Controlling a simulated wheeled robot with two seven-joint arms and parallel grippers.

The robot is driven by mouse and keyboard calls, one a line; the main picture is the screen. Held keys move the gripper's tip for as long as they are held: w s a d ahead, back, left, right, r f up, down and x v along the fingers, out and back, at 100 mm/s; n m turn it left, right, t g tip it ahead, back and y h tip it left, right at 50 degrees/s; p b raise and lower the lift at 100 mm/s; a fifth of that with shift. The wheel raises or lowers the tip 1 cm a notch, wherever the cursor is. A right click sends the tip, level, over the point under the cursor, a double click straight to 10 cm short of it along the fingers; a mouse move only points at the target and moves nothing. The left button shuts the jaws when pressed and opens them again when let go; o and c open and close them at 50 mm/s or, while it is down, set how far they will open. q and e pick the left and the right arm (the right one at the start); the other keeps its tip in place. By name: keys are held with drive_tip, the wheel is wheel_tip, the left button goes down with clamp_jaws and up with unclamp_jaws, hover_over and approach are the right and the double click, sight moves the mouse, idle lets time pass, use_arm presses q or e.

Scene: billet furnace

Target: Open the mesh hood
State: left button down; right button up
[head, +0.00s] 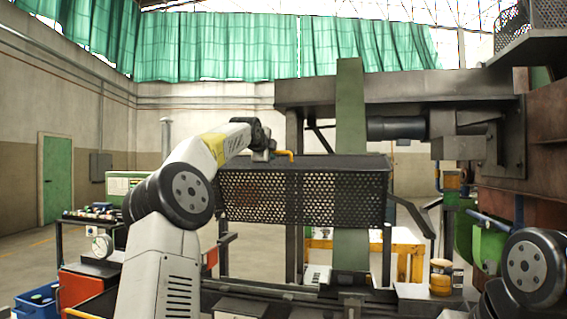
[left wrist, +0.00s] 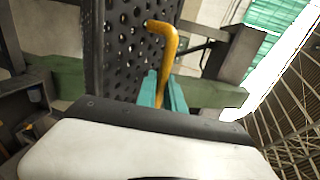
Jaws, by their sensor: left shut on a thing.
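The mesh hood (head: 330,198) is a dark perforated metal box in the middle of the head view. A yellow-orange handle (head: 285,153) sticks up at its top edge. My left gripper (head: 272,154) is at this handle, its arm reaching over from the left. In the left wrist view the teal fingers (left wrist: 164,92) are shut on the bent yellow handle (left wrist: 164,40), with the perforated mesh (left wrist: 120,55) just behind. The hood's inside is hidden by its mesh. My right gripper is not in view.
A green upright post (head: 350,110) and a heavy dark beam (head: 410,90) stand behind and above the hood. A cart with small items (head: 92,214) stands at left, with a blue crate (head: 38,298) below. A yellow table (head: 400,240) is behind the hood. Open floor lies at left.

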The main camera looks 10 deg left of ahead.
use_arm(q)
drive_tip(key=shift+w+d+r, duration=0.1)
drive_tip(key=shift+w+r, duration=0.05)
drive_tip(key=shift+w, duration=0.25)
drive_tip(key=c, duration=1.5)
unclamp_jaws()
drive_tip(key=shift+o, duration=0.2)
drive_tip(key=shift+s, duration=0.2)
drive_tip(key=v, duration=0.7)
drive_tip(key=shift+s+r, duration=0.25)
drive_tip(key=shift+s, duration=0.05)
